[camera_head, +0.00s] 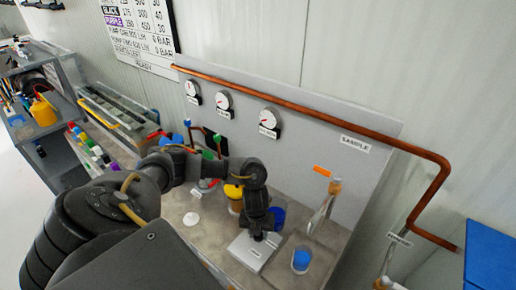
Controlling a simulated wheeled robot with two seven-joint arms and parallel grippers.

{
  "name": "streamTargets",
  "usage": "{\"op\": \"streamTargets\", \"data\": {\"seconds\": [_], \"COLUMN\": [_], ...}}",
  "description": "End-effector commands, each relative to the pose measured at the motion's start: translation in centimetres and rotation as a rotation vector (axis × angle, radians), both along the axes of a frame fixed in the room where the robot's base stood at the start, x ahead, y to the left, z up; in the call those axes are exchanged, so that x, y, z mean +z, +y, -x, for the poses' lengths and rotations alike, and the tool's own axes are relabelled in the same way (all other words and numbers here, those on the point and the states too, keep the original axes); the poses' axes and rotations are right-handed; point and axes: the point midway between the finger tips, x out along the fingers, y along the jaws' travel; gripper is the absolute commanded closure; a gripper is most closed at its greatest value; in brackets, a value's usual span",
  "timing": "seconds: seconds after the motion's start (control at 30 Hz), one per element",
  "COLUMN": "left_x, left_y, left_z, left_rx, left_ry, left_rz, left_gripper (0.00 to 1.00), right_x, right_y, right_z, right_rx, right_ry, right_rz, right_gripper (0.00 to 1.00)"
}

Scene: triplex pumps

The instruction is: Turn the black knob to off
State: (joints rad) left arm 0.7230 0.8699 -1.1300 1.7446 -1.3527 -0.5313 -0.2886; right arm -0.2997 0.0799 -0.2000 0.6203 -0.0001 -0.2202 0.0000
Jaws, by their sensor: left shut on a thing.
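My left gripper (263,233) reaches down at the middle of the bench, over a pale grey box (250,252) with a small label. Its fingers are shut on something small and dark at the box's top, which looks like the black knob. The fingers hide most of the knob, so I cannot tell which way it points. My right gripper is not in view.
Three gauges (223,101) sit on the grey back panel (320,125), under a copper pipe (300,106). A blue-and-white cup (301,260) stands right of the box. Yellow (233,191) and blue (278,216) parts stand close behind the gripper.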

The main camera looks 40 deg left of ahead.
Motion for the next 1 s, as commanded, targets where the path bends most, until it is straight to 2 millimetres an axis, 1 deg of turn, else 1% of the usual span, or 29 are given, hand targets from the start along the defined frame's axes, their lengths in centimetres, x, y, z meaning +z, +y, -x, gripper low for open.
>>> {"op": "streamTargets", "data": {"seconds": [0.03, 0.3, 0.43, 0.7, 1.0], "left_x": [0.6, 0.6, 0.5, 0.3, 0.2], "left_y": [0.1, 0.1, 0.1, 0.1, 0.2], "left_z": [-0.1, -0.1, -0.2, -0.2, -0.3], "left_rx": [0.048, 0.304, 0.43, 0.665, 0.85], "left_ry": [-0.003, -0.003, -0.005, -0.007, -0.009], "left_rz": [-0.003, -0.003, -0.004, -0.003, -0.003], "left_gripper": [0.89, 0.89, 0.89, 0.89, 0.89], "right_x": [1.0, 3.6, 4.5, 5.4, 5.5], "right_y": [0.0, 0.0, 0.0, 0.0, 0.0], "right_z": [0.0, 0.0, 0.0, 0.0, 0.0], "right_rx": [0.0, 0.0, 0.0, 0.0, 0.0], "right_ry": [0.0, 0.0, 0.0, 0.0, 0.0], "right_rz": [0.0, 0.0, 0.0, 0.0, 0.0], "right_gripper": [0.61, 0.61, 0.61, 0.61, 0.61]}}
